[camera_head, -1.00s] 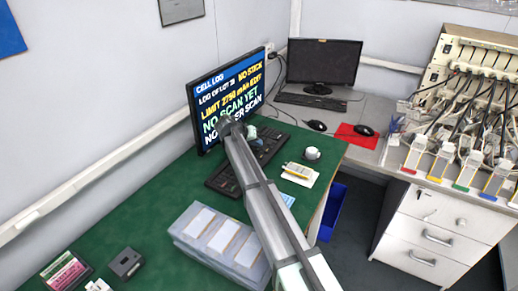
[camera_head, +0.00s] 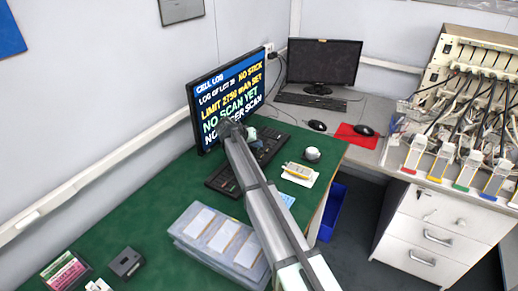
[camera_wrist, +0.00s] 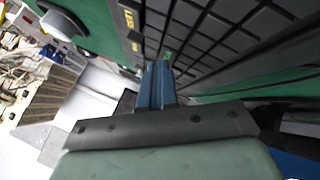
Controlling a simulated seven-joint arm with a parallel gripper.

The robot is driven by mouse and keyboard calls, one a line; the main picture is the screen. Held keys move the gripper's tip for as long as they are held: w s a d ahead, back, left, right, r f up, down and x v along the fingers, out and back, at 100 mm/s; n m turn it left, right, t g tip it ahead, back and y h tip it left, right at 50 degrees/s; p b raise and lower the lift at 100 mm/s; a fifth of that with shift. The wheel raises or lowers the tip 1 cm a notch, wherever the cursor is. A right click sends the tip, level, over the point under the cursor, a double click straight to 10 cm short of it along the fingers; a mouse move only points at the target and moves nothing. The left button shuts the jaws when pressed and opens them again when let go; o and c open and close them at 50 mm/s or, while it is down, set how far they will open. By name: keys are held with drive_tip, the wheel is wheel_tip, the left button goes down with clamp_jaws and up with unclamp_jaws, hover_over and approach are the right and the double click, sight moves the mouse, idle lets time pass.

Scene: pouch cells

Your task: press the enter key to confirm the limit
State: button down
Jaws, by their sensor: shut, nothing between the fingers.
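The black keyboard (camera_head: 222,181) lies on the green mat in front of the monitor (camera_head: 228,98), partly hidden behind my arm. The screen's limit line appears to read "LIMIT 2750 mAh SET", with "NO SCAN YET" below. My gripper (camera_wrist: 157,84) shows in the wrist view with its blue fingers shut and empty. The fingertips are over the keyboard's keys (camera_wrist: 230,40), close to a small green mark (camera_wrist: 168,54). Whether they touch a key cannot be told. In the head view the fingertips are hidden behind the arm; the enter key cannot be picked out there.
A grey tray with pale pouches (camera_head: 198,222) stands left of my arm. A yellow device on paper (camera_head: 297,172) and a white round item (camera_head: 312,154) lie right of the keyboard. A second monitor (camera_head: 322,62) stands behind.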

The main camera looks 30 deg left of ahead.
sight(257, 149)
drive_tip(key=shift+r, duration=0.1)
idle(0.3)
drive_tip(key=shift+r, duration=0.7)
drive_tip(key=shift+r, duration=0.1)
drive_tip(key=shift+r, duration=2.45)
